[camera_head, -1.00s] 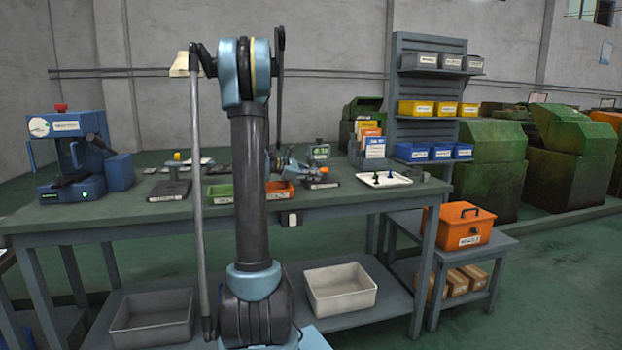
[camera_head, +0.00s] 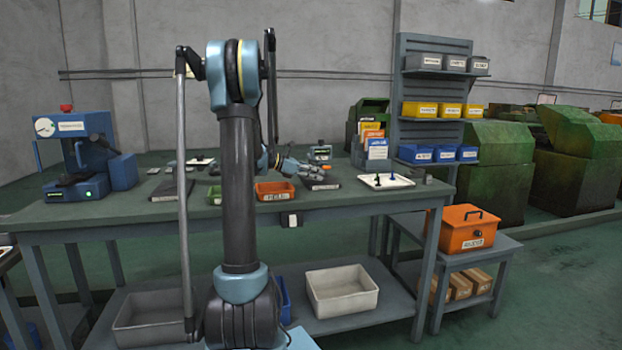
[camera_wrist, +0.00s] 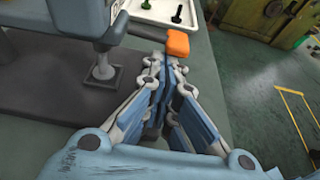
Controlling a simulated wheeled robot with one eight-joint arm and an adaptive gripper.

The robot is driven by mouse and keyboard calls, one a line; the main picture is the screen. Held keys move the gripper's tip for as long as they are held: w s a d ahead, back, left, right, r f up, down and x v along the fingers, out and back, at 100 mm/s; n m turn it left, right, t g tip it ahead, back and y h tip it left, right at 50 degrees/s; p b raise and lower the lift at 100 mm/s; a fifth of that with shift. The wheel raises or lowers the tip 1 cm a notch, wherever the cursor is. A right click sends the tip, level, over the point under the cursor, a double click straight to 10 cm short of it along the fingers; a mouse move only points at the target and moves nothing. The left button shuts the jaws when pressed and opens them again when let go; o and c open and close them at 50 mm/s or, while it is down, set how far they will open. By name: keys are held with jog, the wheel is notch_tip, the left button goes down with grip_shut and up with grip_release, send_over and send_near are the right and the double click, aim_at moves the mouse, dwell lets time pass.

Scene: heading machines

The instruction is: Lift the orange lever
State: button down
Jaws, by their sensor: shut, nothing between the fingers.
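The orange lever end (camera_wrist: 177,44) is a small rounded block near the top middle of the wrist view. It lies just beyond my fingertips; I cannot tell whether they touch it. In the head view it is a small orange spot (camera_head: 327,168) on the workbench. A grey device on a dark base (camera_wrist: 95,92) stands left of my fingers in the wrist view; its small head (camera_head: 319,152) shows at the back of the bench. My gripper (camera_wrist: 168,76) is shut and empty. In the head view my gripper (camera_head: 298,167) is low over the bench, partly behind my arm.
A blue press (camera_head: 80,155) stands at the left. Green machines (camera_head: 490,170) stand beyond.

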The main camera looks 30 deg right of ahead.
jog(key=shift+s+a+r+n+g, duration=0.15)
jog(key=shift+r+n+g, duration=0.2)
jog(key=shift+n, duration=0.25)
jog(key=shift+s+d+r+n+g, duration=0.15)
jog(key=shift+r+n+g, duration=0.2)
jog(key=shift+n, duration=0.25)
jog(key=shift+a, duration=0.1)
jog(key=shift+r, duration=0.1)
jog(key=shift+w+r, duration=0.1)
jog(key=shift+r, duration=0.6)
jog(key=v, duration=0.9)
jog(key=shift+w+a+y, duration=0.3)
jog(key=shift+w, duration=0.1)
jog(key=shift+f, duration=0.1)
